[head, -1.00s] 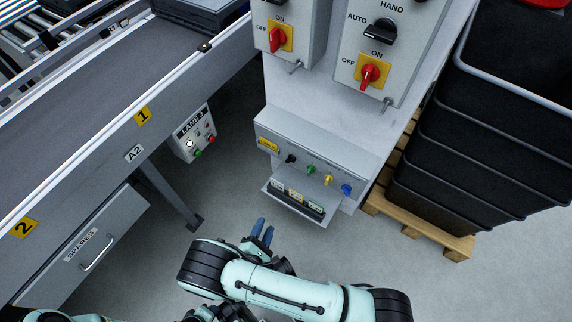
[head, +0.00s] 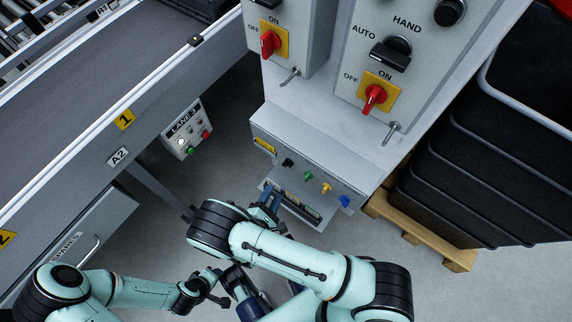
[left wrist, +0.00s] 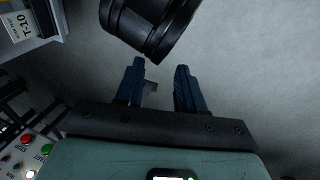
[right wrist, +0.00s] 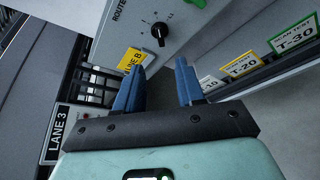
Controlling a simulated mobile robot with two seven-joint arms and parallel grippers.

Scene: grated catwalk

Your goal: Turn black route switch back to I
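The black route switch (head: 288,162) is the leftmost small knob on the sloped front panel of the grey cabinet. In the right wrist view the black knob (right wrist: 160,32) sits beside the "ROUTE" lettering and above a yellow line label (right wrist: 131,60); which mark it points at is too small to tell. My right gripper (head: 268,197) is just below the panel. In its wrist view, the fingers (right wrist: 160,78) are apart and empty, short of the knob. My left gripper (left wrist: 158,75) is open and empty above the floor, with a dark arm link close ahead.
Green (head: 308,175), yellow (head: 326,187) and blue (head: 345,201) knobs sit right of the black one. A tag ledge (head: 300,210) juts out below. Red switches (head: 375,96) are above. A conveyor (head: 110,110) stands left, black crates (head: 470,170) on a pallet right.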

